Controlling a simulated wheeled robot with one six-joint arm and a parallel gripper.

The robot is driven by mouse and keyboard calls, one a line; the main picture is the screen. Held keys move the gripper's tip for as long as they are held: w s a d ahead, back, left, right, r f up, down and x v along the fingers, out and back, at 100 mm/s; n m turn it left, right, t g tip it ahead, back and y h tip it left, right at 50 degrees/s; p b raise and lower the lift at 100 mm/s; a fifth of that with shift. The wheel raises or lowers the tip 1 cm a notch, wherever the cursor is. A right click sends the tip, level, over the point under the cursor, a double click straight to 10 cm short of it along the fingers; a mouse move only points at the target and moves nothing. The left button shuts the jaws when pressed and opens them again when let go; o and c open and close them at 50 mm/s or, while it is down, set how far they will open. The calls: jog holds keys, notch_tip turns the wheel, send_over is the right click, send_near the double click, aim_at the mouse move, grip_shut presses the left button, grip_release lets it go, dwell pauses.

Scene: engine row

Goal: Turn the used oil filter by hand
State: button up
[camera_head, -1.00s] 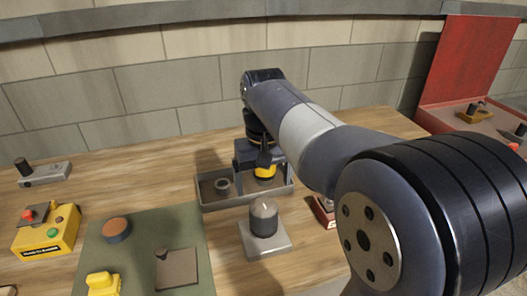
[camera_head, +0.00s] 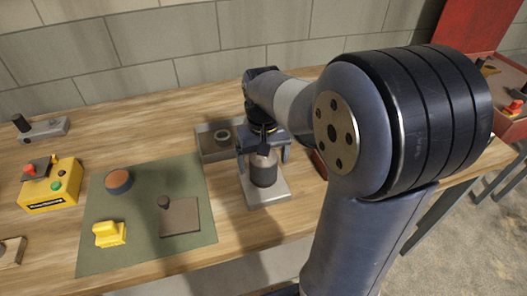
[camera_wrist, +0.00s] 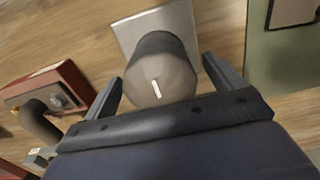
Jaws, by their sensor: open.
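The used oil filter (camera_head: 263,172) is a dark grey cylinder with a paler domed top, upright on a light grey square plate (camera_head: 270,198) on the bench. In the wrist view the filter (camera_wrist: 160,75) shows a white stripe on its top. My gripper (camera_head: 263,152) is open, over the filter. In the wrist view my gripper (camera_wrist: 162,72) has one finger on each side of the filter, with small gaps visible. How far down the fingers reach along its side is unclear.
A grey tray (camera_head: 207,152) holding a ring (camera_head: 222,136) stands behind. A green mat (camera_head: 150,240) with a yellow piece (camera_head: 109,234) lies left, beside a yellow button box (camera_head: 50,186). A red box (camera_wrist: 50,88) is close to the gripper's left in the wrist view.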

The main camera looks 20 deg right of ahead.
jog(key=shift+c, duration=0.4)
jog(key=c, duration=1.2)
jog(key=n+p, duration=0.1)
jog(key=n, duration=0.3)
jog(key=shift+r+n, duration=0.1)
jog(key=shift+n, duration=0.3)
jog(key=n+p, duration=0.1)
jog(key=n, duration=0.7)
jog(key=shift+n+p, duration=0.3)
jog(key=shift+p, duration=0.05)
jog(key=n, duration=0.3)
jog(key=shift+n, duration=0.4)
jog(key=o, duration=1.3)
